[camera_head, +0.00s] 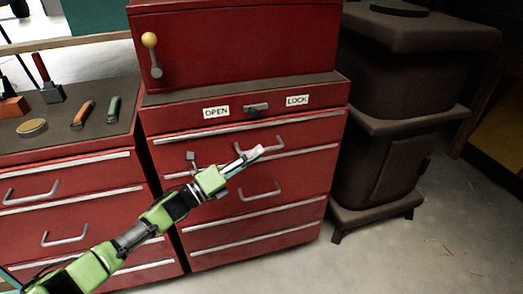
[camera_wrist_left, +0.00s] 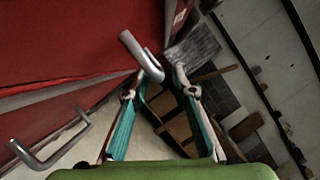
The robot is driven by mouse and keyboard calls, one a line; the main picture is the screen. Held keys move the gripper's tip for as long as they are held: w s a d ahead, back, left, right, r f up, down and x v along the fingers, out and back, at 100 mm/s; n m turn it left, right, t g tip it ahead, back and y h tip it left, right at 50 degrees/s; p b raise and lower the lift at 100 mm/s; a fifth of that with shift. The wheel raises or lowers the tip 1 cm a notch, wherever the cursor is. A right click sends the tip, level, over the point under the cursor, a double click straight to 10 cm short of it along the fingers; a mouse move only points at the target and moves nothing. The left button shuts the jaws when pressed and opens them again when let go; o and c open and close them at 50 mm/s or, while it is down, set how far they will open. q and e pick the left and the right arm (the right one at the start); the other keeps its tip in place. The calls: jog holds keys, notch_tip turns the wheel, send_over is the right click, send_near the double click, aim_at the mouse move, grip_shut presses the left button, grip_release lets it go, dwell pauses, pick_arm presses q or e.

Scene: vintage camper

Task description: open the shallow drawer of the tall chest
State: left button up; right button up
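The tall red chest (camera_head: 235,215) stands in the middle of the head view. Its upper drawer (camera_head: 185,150) has a grey bar handle (camera_head: 279,141) and looks flush with the front. A lever (camera_head: 257,109) sits above it between OPEN and LOCK labels. My left gripper (camera_head: 256,155) is in front of the chest, just below the upper handle. In the left wrist view its fingers (camera_wrist_left: 167,73) are apart, and a grey handle (camera_wrist_left: 134,44) reaches to the left fingertip. I cannot tell whether they touch. My right gripper is out of view.
A lower handle (camera_head: 260,191) is just below the gripper. A red tool chest (camera_head: 70,185) with tools on top stands at left. A dark stove (camera_head: 385,150) stands close at right. The floor (camera_head: 430,255) at front right is clear.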

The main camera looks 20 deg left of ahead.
pick_arm(q)
jog(key=shift+x, duration=1.55)
jog(key=shift+c, duration=0.4)
grip_shut()
